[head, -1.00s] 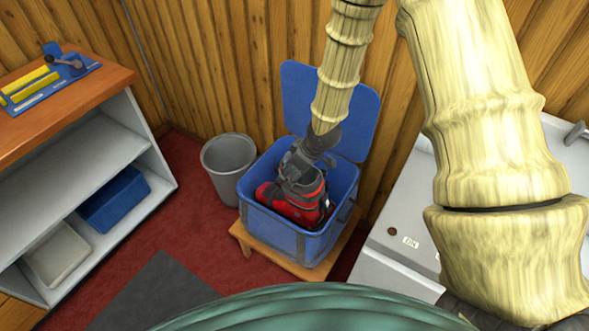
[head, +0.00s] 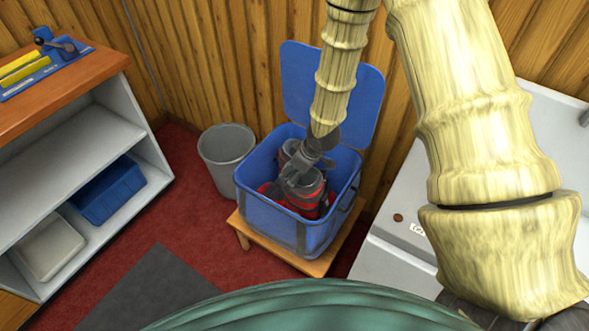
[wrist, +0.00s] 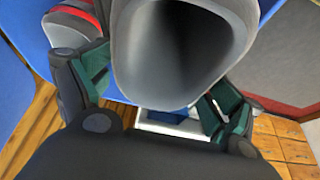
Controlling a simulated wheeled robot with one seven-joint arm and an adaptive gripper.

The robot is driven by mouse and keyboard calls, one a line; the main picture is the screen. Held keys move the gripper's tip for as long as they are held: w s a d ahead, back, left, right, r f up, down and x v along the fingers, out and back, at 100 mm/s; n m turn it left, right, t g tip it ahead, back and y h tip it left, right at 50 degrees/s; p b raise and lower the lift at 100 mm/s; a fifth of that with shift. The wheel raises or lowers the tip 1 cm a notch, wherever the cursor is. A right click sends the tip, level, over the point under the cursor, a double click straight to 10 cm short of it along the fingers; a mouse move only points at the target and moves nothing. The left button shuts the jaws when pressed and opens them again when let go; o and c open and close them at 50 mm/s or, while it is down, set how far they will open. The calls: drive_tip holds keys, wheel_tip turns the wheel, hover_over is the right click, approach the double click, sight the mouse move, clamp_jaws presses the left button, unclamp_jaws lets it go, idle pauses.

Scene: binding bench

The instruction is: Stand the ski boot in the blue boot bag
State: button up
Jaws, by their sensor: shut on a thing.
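The blue boot bag (head: 272,224) is box-shaped, with its lid (head: 335,88) standing open at the back. The red and dark grey ski boot (head: 308,205) is inside it, with its cuff upward and its lower part hidden by the front wall. My gripper (head: 303,172) is shut on the boot's upper part, inside the bag's opening. In the wrist view the boot's hollow grey cuff (wrist: 185,50) sits between my fingers (wrist: 160,90). A second red and grey shape (wrist: 75,25) shows at the upper left there, perhaps another boot.
The bag stands on a low wooden stand (head: 320,264). A grey bin (head: 227,160) is close to its left. A white cabinet (head: 390,262) stands on the right, and a shelf unit (head: 85,145) on the left. The wooden wall is behind.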

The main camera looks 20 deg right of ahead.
drive_tip(key=shift+f+b, duration=2.05)
drive_tip(key=shift+f, duration=2.35)
drive_tip(key=o, duration=1.8)
drive_tip(key=v, duration=1.2)
